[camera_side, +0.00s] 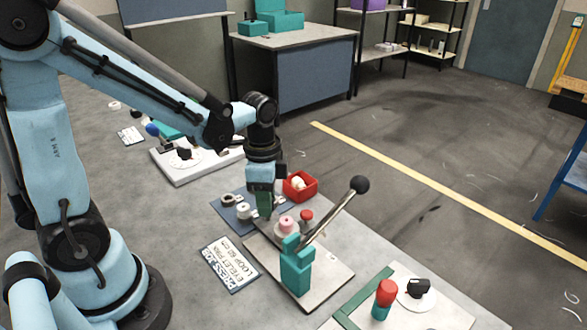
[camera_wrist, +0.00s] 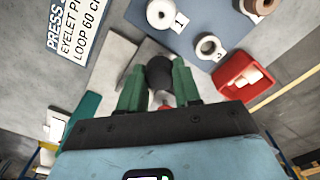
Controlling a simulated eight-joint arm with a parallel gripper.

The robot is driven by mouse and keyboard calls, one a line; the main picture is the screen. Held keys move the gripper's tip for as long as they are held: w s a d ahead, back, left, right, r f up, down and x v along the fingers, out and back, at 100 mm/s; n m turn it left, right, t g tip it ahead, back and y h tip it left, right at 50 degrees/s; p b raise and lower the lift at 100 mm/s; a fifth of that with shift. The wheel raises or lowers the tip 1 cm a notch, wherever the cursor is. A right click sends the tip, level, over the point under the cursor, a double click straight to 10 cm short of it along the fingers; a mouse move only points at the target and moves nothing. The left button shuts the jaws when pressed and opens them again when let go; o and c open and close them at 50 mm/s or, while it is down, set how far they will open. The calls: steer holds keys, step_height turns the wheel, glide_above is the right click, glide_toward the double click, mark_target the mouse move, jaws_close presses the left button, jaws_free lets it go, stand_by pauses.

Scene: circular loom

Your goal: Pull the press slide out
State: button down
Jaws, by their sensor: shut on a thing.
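The press stands on a pale base plate (camera_side: 333,280) in the side view, with a teal post (camera_side: 296,275) and a raised lever ending in a black ball (camera_side: 360,184). A pink round piece (camera_side: 287,226) and a red knob (camera_side: 306,215) sit by the lever's lower end. My gripper (camera_side: 265,208) points down at the far left end of the plate. In the wrist view its teal fingers (camera_wrist: 160,85) are shut on a dark round knob (camera_wrist: 159,72), apparently the slide's knob. The slide itself is mostly hidden by my gripper.
A blue mat (camera_wrist: 198,28) with numbered spools and a red bin (camera_side: 300,186) lie close beside my gripper. A press label card (camera_side: 231,262) lies in front. A red-topped teal post (camera_side: 383,298) stands at the lower right. Clear floor lies beyond the bench.

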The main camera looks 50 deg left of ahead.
steer(key=c, duration=0.8)
jaws_free()
steer(key=shift+a, duration=0.2)
steer(key=shift+r, duration=6.05)
